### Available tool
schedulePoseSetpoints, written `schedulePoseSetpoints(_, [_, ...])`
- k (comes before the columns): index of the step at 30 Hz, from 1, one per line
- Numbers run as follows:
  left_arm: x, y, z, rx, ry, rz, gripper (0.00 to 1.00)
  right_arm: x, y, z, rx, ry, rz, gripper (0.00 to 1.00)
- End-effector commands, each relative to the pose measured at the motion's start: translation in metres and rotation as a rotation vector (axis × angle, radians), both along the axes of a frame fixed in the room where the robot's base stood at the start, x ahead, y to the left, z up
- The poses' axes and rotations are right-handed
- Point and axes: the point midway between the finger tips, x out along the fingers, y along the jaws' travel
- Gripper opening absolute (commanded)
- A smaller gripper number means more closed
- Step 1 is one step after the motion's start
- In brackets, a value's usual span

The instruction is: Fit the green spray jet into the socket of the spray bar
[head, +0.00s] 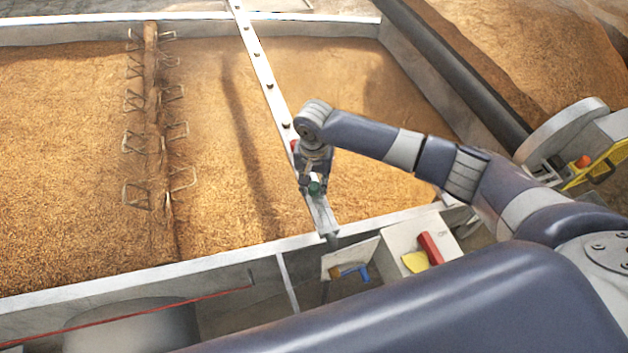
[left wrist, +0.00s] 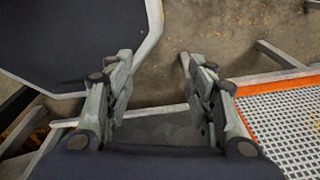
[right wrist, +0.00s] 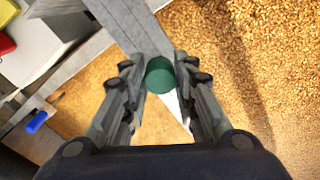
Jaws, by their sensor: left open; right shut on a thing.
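The green spray jet (head: 314,188) is in my right gripper (head: 313,180), over the near end of the spray bar (head: 262,66). In the right wrist view the jet (right wrist: 160,75) shows as a dark green disc between the two fingers, with the bar (right wrist: 130,22) behind it. Several dark spots run along the bar's top. The socket under the jet is hidden, and I cannot tell whether the jet touches the bar. My left gripper (left wrist: 155,95) is open and empty, above the floor away from the grain.
A bed of grain (head: 80,110) lies inside a pale-walled trough, with a wire-tined rake bar (head: 152,110) across it at left. A pale box (head: 405,240) with red and yellow items stands at the near wall. A blue-handled item (head: 357,272) is beside it. An orange-edged grating (left wrist: 290,110) lies near my left gripper.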

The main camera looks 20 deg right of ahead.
Motion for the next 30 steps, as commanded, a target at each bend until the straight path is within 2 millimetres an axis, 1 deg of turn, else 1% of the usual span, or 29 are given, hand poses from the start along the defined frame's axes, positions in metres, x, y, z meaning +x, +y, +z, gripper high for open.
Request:
schedulePoseSetpoints(7, [0.0,0.0,0.0,0.0,0.0,0.001,0.5,0.0,0.0,-0.001,0.0,0.0,0.0,0.04])
schedulePoseSetpoints(8, [0.0,0.0,0.0,0.0,0.0,0.001,0.5,0.0,0.0,-0.001,0.0,0.0,0.0,0.33])
schedulePoseSetpoints(9, [0.0,0.0,0.0,0.0,0.0,0.001,0.5,0.0,0.0,-0.001,0.0,0.0,0.0,0.42])
schedulePoseSetpoints(10, [0.0,0.0,0.0,0.0,0.0,0.001,0.5,0.0,0.0,-0.001,0.0,0.0,0.0,0.49])
schedulePoseSetpoints(19, [0.0,0.001,0.0,0.001,0.0,0.001,0.5,0.0,0.0,-0.001,-0.001,0.0,0.0,0.5])
schedulePoseSetpoints(22, [0.0,0.002,0.0,0.002,-0.001,0.001,0.5,0.0,0.0,0.003,0.001,0.0,0.0,0.5])
schedulePoseSetpoints(26, [0.0,0.001,0.0,0.002,-0.001,0.001,0.5,0.001,0.0,0.019,0.001,-0.002,0.0,0.5])
schedulePoseSetpoints(30, [0.0,0.001,0.0,0.001,-0.001,0.001,0.5,0.001,0.001,0.049,0.001,-0.004,0.001,0.5])
